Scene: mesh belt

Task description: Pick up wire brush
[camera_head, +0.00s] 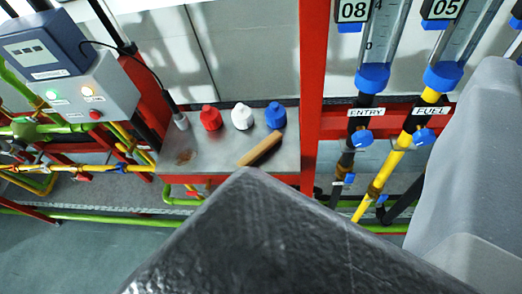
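The wire brush (260,149) lies on a grey metal shelf (215,150), near its front right part. Its tan wooden handle shows, lying at a slant; bristles cannot be made out. A large dark textured part of my own body, perhaps my gripper (275,235), fills the bottom middle, and its tip appears just below the brush in the picture. I cannot see two fingertips, so whether it is open or shut does not show. A grey part at the right also seems to be mine.
Red (211,118), white (242,116) and blue (275,115) caps stand behind the brush. A red post (313,80) rises right of the shelf. Flow tubes and a yellow pipe (398,155) are further right. A control box (90,95) with a cable is at left.

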